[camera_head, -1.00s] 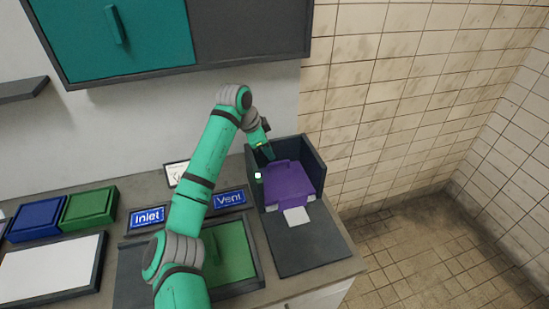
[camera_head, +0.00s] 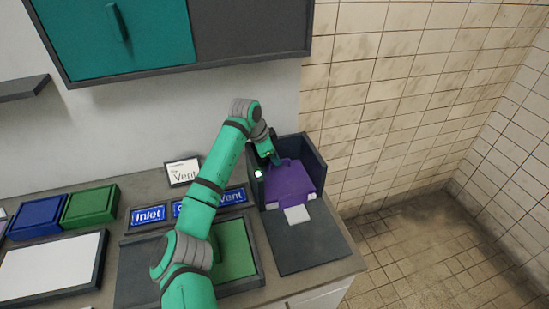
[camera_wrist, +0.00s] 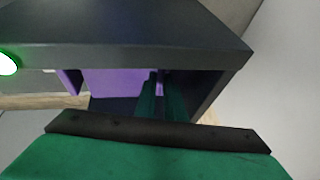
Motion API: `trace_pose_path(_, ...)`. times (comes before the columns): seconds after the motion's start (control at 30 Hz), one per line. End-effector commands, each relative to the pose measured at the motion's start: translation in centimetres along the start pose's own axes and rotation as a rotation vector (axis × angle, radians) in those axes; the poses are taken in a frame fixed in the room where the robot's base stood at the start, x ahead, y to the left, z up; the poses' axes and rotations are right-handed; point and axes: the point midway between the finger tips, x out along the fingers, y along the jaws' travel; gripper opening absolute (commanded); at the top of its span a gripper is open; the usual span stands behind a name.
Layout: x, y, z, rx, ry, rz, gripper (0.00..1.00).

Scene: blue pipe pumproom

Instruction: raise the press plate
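The press is a dark open-fronted housing (camera_head: 314,154) at the right end of the counter. Its purple press plate (camera_head: 292,184) lies between the side walls, and it also shows in the wrist view (camera_wrist: 112,82). My gripper (camera_head: 273,160) reaches into the housing at the back of the plate. In the wrist view its two green fingers (camera_wrist: 161,80) are close together, with a narrow gap and a bit of purple near the tips. I cannot tell whether they grip the plate's raised back part. The housing's top edge hides much of the wrist view.
A lit green-white lamp (camera_head: 258,174) sits on the housing's left wall. A white piece (camera_head: 297,214) lies on the dark base (camera_head: 305,245) in front. Blue Inlet (camera_head: 148,216) and Vent signs, a Vent card (camera_head: 183,172) and a green panel (camera_head: 236,250) stand left. A tiled wall is right.

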Motion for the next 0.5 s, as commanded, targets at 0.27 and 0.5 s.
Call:
trace_pose_path(0.27, -3.5, -0.7, -1.4, 0.001, -0.001, 0.002, 0.00)
trace_pose_path(0.5, -6.3, -1.3, -2.5, -0.001, -0.002, 0.002, 0.00)
